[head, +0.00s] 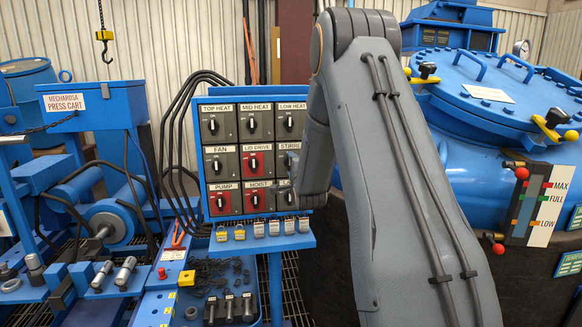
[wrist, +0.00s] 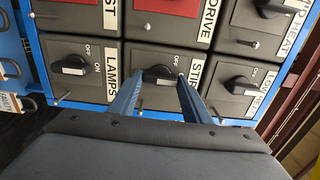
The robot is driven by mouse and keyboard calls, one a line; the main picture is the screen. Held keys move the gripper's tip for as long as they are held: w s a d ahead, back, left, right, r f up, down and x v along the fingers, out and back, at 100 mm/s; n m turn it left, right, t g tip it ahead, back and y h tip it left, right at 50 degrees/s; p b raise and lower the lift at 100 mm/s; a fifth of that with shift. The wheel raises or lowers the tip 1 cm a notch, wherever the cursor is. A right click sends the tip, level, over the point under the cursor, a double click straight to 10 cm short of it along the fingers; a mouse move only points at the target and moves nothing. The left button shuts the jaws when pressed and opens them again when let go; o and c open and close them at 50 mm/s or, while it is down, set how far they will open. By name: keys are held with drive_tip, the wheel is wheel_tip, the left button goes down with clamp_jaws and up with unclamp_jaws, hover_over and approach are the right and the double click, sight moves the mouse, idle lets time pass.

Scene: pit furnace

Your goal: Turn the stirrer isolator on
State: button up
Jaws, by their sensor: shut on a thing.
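The stirrer isolator (wrist: 157,73) is a black rotary handle on a dark grey box in the wrist view. Its label, partly hidden by a finger, begins "STIR", and "OFF" shows above the handle. My gripper (wrist: 161,82) is shut on this handle, one finger on each side. The handle lies roughly across the wrist picture, like its neighbours; I cannot tell which mark it points to. In the head view the stirrer box (head: 287,147) is at the right of the middle row, its lower right hidden behind my arm.
The lamps isolator (wrist: 72,66) and low heat isolator (wrist: 240,84) sit close on either side in the wrist view. Several padlocks (head: 259,229) line the shelf below the panel. The blue furnace (head: 455,150) stands right of my arm, the press cart (head: 85,110) left.

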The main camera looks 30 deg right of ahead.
drive_tip(key=o, duration=1)
drive_tip(key=shift+o, duration=0.2)
drive_tip(key=b+v, duration=0.1)
drive_tip(key=v, duration=0.6)
drive_tip(key=shift+s, duration=0.4)
drive_tip(key=shift+a, duration=0.1)
